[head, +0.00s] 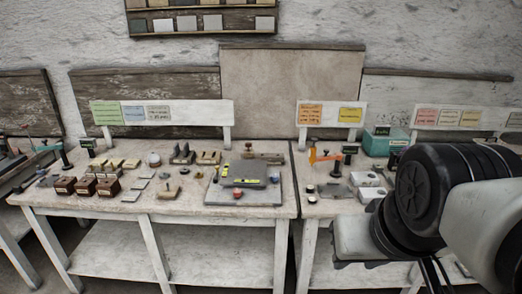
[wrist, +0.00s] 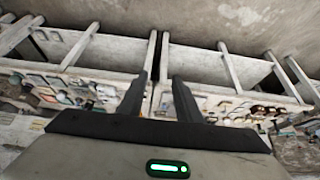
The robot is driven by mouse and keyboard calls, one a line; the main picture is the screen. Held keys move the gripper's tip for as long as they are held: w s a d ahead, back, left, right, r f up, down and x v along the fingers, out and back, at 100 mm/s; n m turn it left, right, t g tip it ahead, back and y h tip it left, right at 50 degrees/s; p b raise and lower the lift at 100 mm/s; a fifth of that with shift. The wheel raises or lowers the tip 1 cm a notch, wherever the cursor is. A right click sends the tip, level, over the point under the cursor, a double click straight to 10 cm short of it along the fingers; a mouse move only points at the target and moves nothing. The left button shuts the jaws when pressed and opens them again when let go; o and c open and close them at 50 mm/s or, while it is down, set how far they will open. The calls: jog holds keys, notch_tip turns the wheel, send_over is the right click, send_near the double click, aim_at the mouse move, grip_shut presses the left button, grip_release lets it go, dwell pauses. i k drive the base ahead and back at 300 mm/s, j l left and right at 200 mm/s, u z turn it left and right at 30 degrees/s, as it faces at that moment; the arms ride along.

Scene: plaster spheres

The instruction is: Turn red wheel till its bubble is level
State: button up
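A dark levelling plate (head: 214,194) lies on the middle bench in the head view. The bubble is too small to read. My gripper (wrist: 162,77) shows in the wrist view with its two dark fingers apart and nothing between them. It is well away from the plate. I cannot pick out the red wheel in the wrist view.
The middle bench (head: 140,207) also holds brown blocks (head: 86,186), pale blocks and small tools left of the plate. The right bench holds an orange-armed stand (head: 325,157), white blocks (head: 365,180) and a teal box (head: 380,143). A narrow gap parts the benches. My arm covers the right side.

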aim_at(237, 192)
jog(key=i+j, duration=0.15)
jog(key=i, duration=0.25)
jog(key=i+j, duration=0.15)
jog(key=i, duration=0.25)
jog(key=i+j, duration=0.15)
jog(key=i, duration=0.25)
jog(key=k+j+u, duration=0.05)
